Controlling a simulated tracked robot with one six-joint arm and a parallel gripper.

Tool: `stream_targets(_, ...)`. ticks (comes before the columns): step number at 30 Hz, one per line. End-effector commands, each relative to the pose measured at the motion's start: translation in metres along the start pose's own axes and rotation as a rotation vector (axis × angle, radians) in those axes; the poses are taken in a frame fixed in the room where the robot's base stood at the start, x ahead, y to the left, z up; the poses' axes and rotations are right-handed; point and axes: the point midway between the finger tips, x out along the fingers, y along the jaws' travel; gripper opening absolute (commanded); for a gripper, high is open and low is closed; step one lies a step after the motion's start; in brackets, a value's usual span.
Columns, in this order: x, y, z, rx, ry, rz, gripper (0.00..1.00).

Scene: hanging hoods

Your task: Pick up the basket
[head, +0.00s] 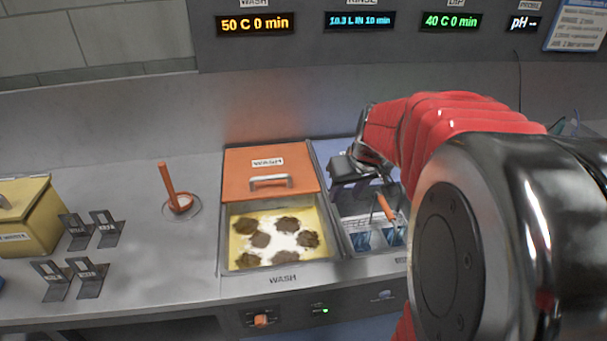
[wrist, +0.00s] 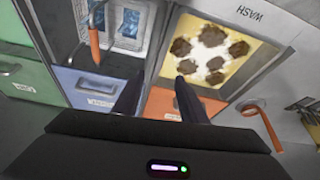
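The basket (head: 362,222) is a wire basket with an upright orange handle (head: 385,207). It sits in the tank just right of the wash tank and holds blue-patterned pieces (head: 393,237). In the wrist view the basket (wrist: 127,22) is at the top, left of centre, with its handle (wrist: 94,42) left of my fingers. My gripper (wrist: 157,84) is open, with two dark fingers apart and nothing between them. In the head view my gripper's dark body (head: 350,167) is over the back of the basket's tank; its fingertips are hard to make out there. My arm hides the area to the right.
The wash tank (head: 226,238) holds yellow liquid with white foam and several brown clumps; an orange lid (head: 247,160) covers its back. A yellow box (head: 37,218), small black stands (head: 83,282) and an upright orange rod (head: 168,181) stand on the left counter. A display panel (head: 300,45) hangs above.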

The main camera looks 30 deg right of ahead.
Motion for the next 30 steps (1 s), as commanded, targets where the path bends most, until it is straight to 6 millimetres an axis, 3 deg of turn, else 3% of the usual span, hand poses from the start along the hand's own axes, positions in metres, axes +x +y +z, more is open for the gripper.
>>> stream_targets(9,0.059,0.112,-0.003,0.080,-0.019,0.031,0.39)
stream_targets(15,0.084,0.161,0.005,0.111,-0.021,0.045,0.39)
stream_targets(19,0.089,0.172,0.008,0.115,-0.021,0.049,0.39)
stream_targets(30,0.091,0.172,0.008,0.114,-0.022,0.048,0.39)
